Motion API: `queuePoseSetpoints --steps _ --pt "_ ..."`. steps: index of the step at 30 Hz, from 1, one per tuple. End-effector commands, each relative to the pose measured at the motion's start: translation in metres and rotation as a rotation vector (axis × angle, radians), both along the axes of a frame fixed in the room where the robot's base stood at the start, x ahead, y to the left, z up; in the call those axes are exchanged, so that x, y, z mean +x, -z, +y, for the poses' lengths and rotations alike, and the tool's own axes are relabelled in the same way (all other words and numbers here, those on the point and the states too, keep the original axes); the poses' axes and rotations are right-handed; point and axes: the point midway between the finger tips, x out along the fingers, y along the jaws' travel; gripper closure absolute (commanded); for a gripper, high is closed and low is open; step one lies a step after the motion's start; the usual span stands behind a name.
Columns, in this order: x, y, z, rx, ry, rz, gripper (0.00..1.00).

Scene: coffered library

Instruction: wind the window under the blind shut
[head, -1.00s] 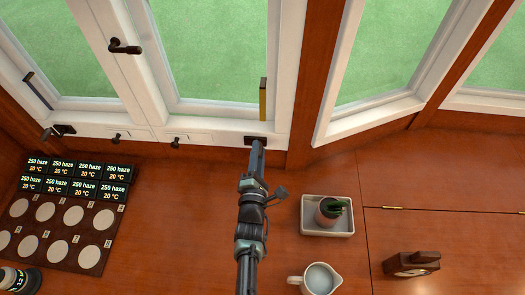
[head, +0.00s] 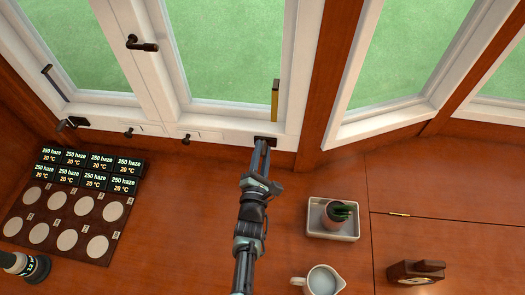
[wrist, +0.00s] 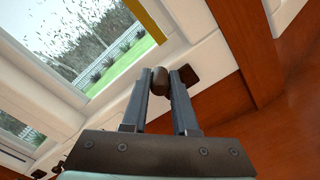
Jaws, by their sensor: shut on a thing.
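My gripper (head: 262,147) reaches to the sill under the right pane of the double window (head: 222,55). In the wrist view my gripper (wrist: 167,76) is shut on a rounded dark brown knob (wrist: 160,82), which sits between the fingertips. A dark winder plate (wrist: 187,75) is just beside the knob on the white frame; the plate also shows in the head view (head: 266,140). The crank arm is mostly hidden by my fingers. A yellow bar (head: 275,100) stands at this pane's lower right. No blind shows, and I cannot tell how far the window is open.
A second dark winder (head: 71,123) and small catches (head: 186,139) are along the sill to the left. Labelled dark boxes (head: 90,170) stand left on the wood. A potted cactus in a tray (head: 333,222), a white jug (head: 320,280) and a wooden clock (head: 417,273) are right.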

Motion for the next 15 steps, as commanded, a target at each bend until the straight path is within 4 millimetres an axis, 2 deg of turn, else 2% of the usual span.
queuePoseSetpoints --steps 3,4,8,15 --pt "0.0008 -0.0006 0.0025 -0.002 -0.005 0.0 1.0" --pt "0.0008 -0.0006 0.0025 -0.002 -0.005 0.0 0.68" --pt "0.0006 -0.0004 0.002 -0.001 -0.005 0.0 0.44" --pt "0.0002 -0.0001 0.0009 0.0 -0.001 0.0 0.43"
